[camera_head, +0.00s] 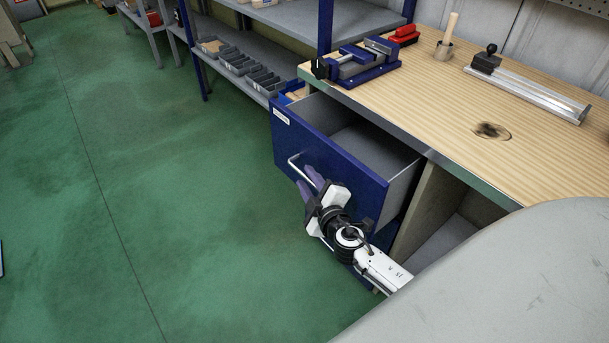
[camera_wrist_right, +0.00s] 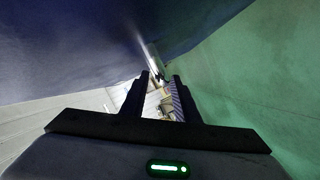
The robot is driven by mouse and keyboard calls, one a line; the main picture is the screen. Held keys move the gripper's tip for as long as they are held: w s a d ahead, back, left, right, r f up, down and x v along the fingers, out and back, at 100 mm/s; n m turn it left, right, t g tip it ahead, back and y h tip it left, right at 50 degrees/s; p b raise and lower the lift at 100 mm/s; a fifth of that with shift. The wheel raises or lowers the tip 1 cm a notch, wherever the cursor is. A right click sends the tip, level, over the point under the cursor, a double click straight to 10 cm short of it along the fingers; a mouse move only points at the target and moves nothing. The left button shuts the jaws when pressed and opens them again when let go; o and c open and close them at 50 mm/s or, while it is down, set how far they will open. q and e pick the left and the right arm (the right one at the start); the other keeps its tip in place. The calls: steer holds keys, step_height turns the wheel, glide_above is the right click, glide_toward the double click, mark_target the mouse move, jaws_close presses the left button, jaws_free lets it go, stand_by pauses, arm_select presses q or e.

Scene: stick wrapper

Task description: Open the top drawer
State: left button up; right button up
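The blue top drawer (camera_head: 335,160) is pulled well out from under the workbench, and its grey inside looks empty. Its silver bar handle (camera_head: 292,161) is on the front face. My right gripper (camera_head: 309,180) is at the handle, with its two purple-tinted fingers apart. In the right wrist view, the fingers (camera_wrist_right: 162,76) also stand apart with a gap between them. The drawer's blue front (camera_wrist_right: 70,45) fills the upper left there, and the bright handle (camera_wrist_right: 150,55) is near the fingertips. I cannot tell whether the fingers touch the handle. My left gripper is not in view.
The wooden workbench top (camera_head: 440,110) carries a blue vise (camera_head: 358,62), a red item (camera_head: 404,35), a wooden-handled tool (camera_head: 447,38) and a metal rail tool (camera_head: 530,90). A shelf with grey bins (camera_head: 250,70) stands behind. The green floor (camera_head: 170,170) left of the drawer is clear.

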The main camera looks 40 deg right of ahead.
steer(key=shift+x, duration=1.2)
jaws_close()
steer(key=shift+a, duration=0.1)
